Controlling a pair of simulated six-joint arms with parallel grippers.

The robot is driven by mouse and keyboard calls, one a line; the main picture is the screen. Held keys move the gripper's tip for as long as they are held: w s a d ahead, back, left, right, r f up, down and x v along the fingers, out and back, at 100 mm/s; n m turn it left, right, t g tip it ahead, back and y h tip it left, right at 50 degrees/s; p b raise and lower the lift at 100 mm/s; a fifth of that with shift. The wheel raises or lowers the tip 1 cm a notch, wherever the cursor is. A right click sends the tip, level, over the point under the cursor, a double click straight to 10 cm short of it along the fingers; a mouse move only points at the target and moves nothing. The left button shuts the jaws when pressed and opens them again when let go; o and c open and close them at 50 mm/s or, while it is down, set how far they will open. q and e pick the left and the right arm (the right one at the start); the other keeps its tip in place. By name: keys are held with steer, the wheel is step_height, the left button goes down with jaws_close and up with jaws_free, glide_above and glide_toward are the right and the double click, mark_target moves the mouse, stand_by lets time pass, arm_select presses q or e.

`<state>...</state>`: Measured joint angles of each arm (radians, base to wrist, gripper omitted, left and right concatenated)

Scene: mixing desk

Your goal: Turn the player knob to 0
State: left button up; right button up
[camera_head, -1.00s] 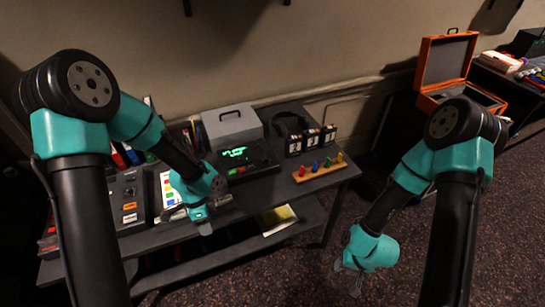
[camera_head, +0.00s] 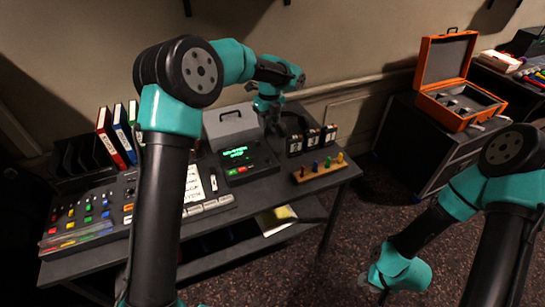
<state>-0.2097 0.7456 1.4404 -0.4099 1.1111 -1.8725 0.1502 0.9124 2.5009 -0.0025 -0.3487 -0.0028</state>
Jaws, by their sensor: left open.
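The player looks to be the dark box with a lit green display (camera_head: 235,152), in the middle of the desk in the head view. Small buttons show on its face, but its knob is too small to make out. My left gripper (camera_head: 273,128) is open and points down at the back of the desk, right of the grey case and close to the headphones. It is behind and to the right of the display box. My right gripper (camera_head: 376,289) hangs low over the floor at the lower right, away from the desk; its fingers are too small to read.
A grey case (camera_head: 228,122) stands behind the display box. Headphones (camera_head: 292,122), black numbered boxes (camera_head: 312,141) and a wooden strip with colored pegs (camera_head: 321,169) are to the right. A mixing console (camera_head: 85,215) and binders (camera_head: 105,135) are left. An orange case (camera_head: 446,75) stands apart.

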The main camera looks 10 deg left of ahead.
mark_target(267, 158)
arm_select(q)
steer(key=shift+f, duration=0.1)
steer(key=f, duration=1.7)
steer(key=shift+s+a+f, duration=0.15)
steer(key=shift+s+a, duration=0.15)
steer(key=shift+s, duration=0.05)
jaws_close()
